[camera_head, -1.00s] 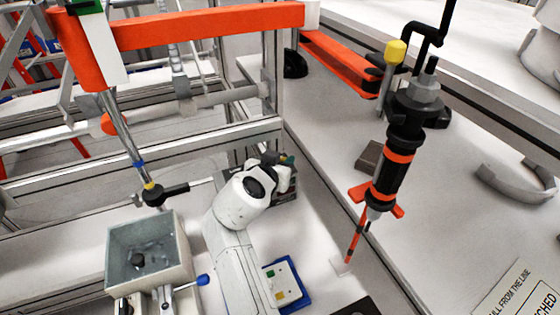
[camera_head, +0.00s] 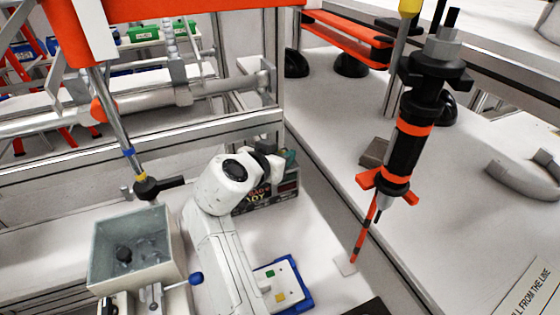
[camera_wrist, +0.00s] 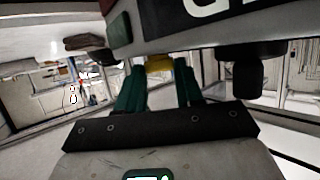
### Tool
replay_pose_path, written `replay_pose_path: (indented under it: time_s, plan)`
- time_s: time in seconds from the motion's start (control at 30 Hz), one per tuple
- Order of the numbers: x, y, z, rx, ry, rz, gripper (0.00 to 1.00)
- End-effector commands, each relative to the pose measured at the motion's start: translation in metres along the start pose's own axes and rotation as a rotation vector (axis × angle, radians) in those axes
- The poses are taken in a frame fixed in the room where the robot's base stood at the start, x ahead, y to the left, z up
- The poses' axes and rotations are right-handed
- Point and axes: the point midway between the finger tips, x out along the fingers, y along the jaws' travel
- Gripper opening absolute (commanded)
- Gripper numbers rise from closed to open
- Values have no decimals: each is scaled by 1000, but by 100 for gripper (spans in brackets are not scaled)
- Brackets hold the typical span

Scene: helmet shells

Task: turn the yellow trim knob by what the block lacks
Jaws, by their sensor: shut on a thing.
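The yellow trim knob (camera_wrist: 159,64) shows in the wrist view on the face of a grey box (camera_wrist: 225,35), between the two dark green fingers of my gripper (camera_wrist: 160,82). My gripper is shut on the knob. In the head view my white arm reaches to the box (camera_head: 262,197), which stands against the rail and has a small display with red marks. My arm hides the knob and most of the fingers there. I cannot tell which thing is the block; a small brown-grey block (camera_head: 375,152) lies on the white bench.
A blue tray (camera_head: 299,303) with a white plate of coloured squares lies beside my arm. An open grey bin (camera_head: 105,275) stands at left under a nozzle (camera_head: 150,187). A black and orange dispenser (camera_head: 408,145) hangs at right over the bench. Aluminium rails run behind.

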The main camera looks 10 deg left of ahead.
Motion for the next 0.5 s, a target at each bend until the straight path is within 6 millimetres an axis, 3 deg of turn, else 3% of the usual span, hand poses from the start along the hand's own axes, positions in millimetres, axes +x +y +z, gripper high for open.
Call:
replay_pose_path:
  time_s: [0.27,0.3,0.5]
  plan:
    - [0,0,0,0,-2,1,6]
    - [0,0,0,0,-1,1,39]
    - [0,0,0,0,-1,1,58]
